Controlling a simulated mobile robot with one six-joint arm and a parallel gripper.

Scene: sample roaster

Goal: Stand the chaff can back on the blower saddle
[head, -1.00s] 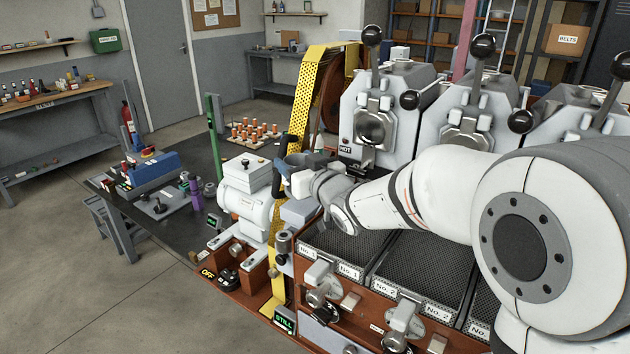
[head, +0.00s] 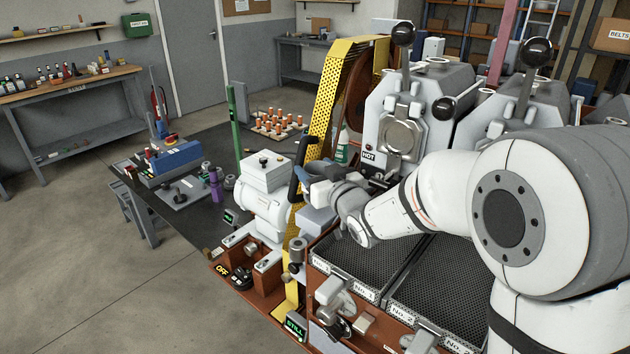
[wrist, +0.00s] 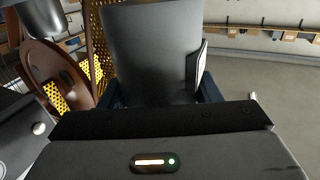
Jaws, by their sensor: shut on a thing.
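The chaff can is a dark grey cylinder (wrist: 150,50) that fills the middle of the wrist view, between the two dark blue fingers of my gripper (wrist: 163,92). A flat dark piece with a pale face shows at its right side. In the head view my gripper (head: 308,186) is shut on the can (head: 322,166), mostly hidden behind gripper and wrist. It is beside and above the white blower (head: 262,212). A plain grey block (head: 317,220) lies below the gripper; I cannot tell whether it is the saddle. The can's base and any contact below are hidden.
The yellow perforated guard (head: 340,85) rises close behind the can. Roaster heads with black-knobbed levers (head: 405,125) stand to the right, above mesh trays (head: 370,265). A green post (head: 237,118) and a blue device (head: 176,156) are on the dark bench to the left.

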